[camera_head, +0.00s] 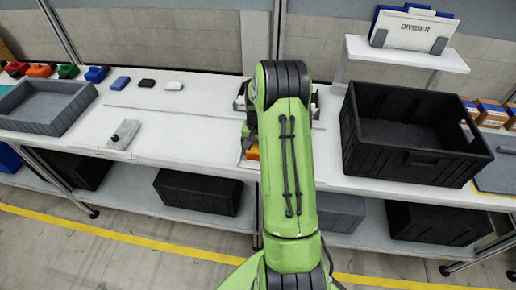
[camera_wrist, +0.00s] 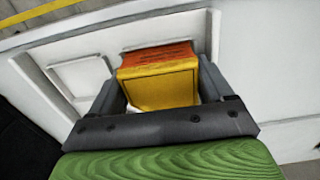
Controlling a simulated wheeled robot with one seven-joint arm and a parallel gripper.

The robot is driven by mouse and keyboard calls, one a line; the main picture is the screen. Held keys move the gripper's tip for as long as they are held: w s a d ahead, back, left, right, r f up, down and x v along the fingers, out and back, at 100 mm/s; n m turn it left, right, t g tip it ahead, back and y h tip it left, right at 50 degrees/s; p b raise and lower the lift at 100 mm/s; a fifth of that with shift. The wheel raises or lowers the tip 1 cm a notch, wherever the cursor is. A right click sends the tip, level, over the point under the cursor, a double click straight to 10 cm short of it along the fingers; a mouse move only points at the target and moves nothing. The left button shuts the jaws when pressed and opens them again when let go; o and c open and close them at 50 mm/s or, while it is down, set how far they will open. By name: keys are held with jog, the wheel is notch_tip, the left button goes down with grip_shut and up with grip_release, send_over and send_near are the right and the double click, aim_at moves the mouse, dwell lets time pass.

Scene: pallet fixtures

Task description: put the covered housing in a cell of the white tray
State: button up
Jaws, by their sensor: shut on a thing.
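The covered housing is a yellow block (camera_wrist: 158,88) with an orange part along its far side. My gripper (camera_wrist: 160,96) is shut on it, with one dark finger on each side. In the head view a small orange and yellow part of the housing (camera_head: 252,153) shows just left of my arm. The white tray (camera_wrist: 112,42) lies beneath and around the housing in the wrist view, with an empty-looking square cell to the left. I cannot tell whether the housing touches the tray floor. My arm hides most of the tray in the head view.
A large black crate (camera_head: 408,140) stands to the right of my arm on the white bench (camera_head: 190,125). A grey tray (camera_head: 45,105) and several small coloured parts are at the left. A sign (camera_head: 414,32) stands on a raised shelf. The bench middle-left is mostly clear.

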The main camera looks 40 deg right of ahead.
jog(key=o, duration=1.7)
jog(key=shift+o, duration=0.2)
notch_tip(320, 180, up, 16)
jog(key=p, duration=0.2)
jog(key=shift+f, duration=0.15)
